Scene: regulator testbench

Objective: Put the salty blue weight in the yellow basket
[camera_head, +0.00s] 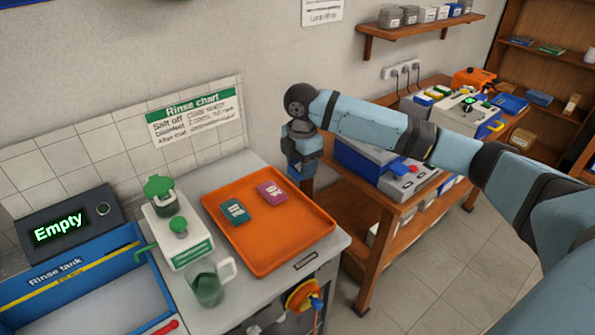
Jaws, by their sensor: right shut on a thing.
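My right arm reaches in from the right, and its gripper (301,172) points down just behind the back right corner of the orange tray. The gripper is shut on a small blue thing at its tip. That thing is mostly hidden by the gripper and too small to identify surely as the blue weight; no salt can be made out on it. I see no yellow basket in this view. My left gripper is not in view.
A wooden bench (372,225) with instruments stands right.

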